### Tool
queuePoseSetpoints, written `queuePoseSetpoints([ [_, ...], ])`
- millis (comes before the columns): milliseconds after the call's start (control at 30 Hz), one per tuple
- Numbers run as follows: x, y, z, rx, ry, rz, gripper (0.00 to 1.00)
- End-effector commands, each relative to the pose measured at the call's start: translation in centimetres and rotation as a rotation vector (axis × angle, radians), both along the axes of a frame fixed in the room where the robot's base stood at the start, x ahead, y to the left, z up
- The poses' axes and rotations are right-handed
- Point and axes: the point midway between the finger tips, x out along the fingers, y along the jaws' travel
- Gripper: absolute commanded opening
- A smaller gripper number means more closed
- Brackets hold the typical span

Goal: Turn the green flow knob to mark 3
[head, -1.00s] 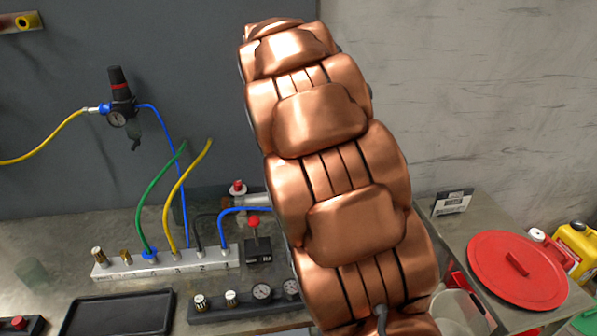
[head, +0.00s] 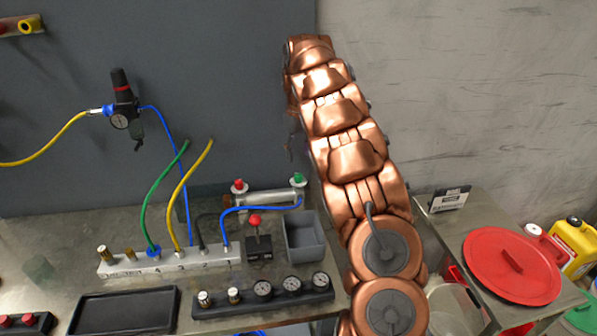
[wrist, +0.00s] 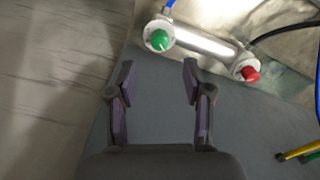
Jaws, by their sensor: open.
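The green flow knob (head: 298,178) sits on the right end of a silver cylinder (head: 268,197) at the back of the bench. In the wrist view the green knob (wrist: 158,40) shows a pale pointer line; I cannot read any mark. A red knob (head: 239,186) sits on the other end; it also shows in the wrist view (wrist: 249,73). My gripper (wrist: 161,75) is open and empty, with its fingertips a little short of the cylinder in the picture and apart from the green knob. In the head view my gripper is not visible behind my arm.
A blue hose (head: 250,208) runs to the cylinder. A grey bin (head: 305,248), a red-topped lever (head: 256,222), a gauge block (head: 263,297) and a hose manifold (head: 170,262) stand in front. A red lid (head: 513,265) lies at the right.

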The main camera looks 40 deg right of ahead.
Motion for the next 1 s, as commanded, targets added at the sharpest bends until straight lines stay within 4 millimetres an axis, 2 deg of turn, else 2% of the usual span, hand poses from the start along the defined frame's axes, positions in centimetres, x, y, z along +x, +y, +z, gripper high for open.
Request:
queuePoseSetpoints([
  [167, -0.1, 0.0, -1.0, 0.003, 0.005, 0.001, 0.51],
  [700, 0.0, 0.1, -7.0, 0.002, 0.003, 0.001, 0.51],
  [1000, 0.0, 0.1, -7.8, 0.001, 0.003, 0.001, 0.51],
])
